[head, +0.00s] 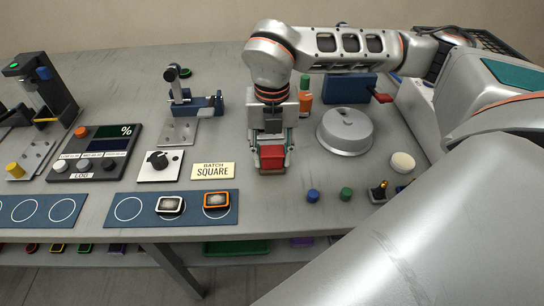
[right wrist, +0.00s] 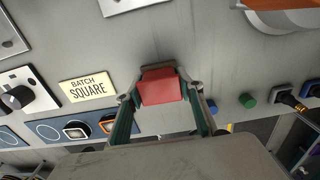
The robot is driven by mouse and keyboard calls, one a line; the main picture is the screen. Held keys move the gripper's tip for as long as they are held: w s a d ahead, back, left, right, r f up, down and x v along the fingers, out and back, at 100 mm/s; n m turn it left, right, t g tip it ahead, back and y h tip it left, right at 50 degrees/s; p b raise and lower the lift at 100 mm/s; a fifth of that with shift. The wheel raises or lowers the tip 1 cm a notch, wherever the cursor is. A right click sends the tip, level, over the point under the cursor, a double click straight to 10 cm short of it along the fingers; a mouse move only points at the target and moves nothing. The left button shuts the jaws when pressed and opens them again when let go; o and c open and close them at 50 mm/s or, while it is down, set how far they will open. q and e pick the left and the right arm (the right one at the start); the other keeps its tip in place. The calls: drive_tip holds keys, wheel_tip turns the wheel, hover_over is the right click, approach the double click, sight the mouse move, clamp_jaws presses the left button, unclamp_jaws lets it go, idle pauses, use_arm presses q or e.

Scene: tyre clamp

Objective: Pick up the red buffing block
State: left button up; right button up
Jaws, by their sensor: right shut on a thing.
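The red buffing block (head: 271,157) is between the fingers of my right gripper (head: 272,165), near the front of the grey table. In the right wrist view the block (right wrist: 160,87) sits between the two fingertips (right wrist: 160,92), which close on its sides. The right gripper points down at the table. I cannot tell whether the block touches the table or is slightly above it. My left gripper is in neither view.
A "BATCH SQUARE" card (head: 213,171) lies left of the block. A blue mat (head: 190,195) with two framed pieces lies at the front edge. A grey round lidded part (head: 345,131) stands at right. A blue cap (head: 312,195) and green cap (head: 346,193) are nearby.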

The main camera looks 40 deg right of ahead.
sight(272, 150)
wheel_tip(272, 150, up, 20)
drive_tip(key=p, duration=0.1)
idle(0.4)
drive_tip(key=shift+o, duration=1)
